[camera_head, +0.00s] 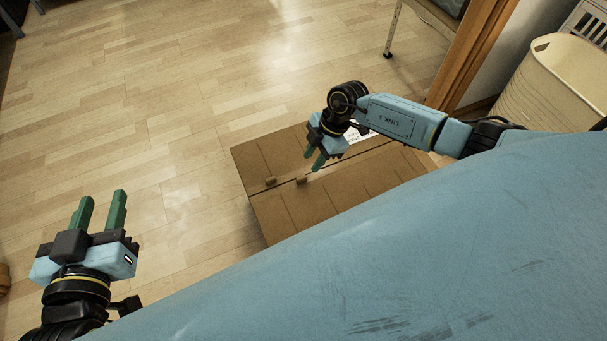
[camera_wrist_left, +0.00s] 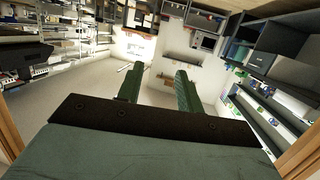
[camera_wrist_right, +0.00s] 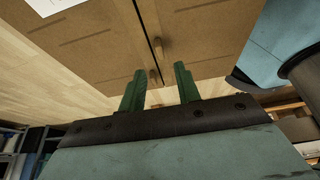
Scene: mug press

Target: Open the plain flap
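A brown cardboard box (camera_head: 340,198) stands on the floor with its two top flaps lying flat and a seam between them. The plain flap (camera_head: 350,195) is on the near side of the seam and shows at right in the right wrist view (camera_wrist_right: 205,40). The other flap (camera_head: 255,160) bears a white label, partly hidden by my right arm. Two small tabs stand near the seam, one (camera_head: 302,180) on the plain flap's side. My right gripper (camera_head: 313,163) is open above the seam, close to the tabs; contact cannot be told. My left gripper (camera_head: 102,198) is open and empty, away from the box.
A cream basket (camera_head: 555,80) stands at the right by a wooden frame (camera_head: 475,55). A metal leg (camera_head: 393,30) stands behind the box. The wooden floor (camera_head: 170,110) left of the box is clear. My blue body hides the box's near side.

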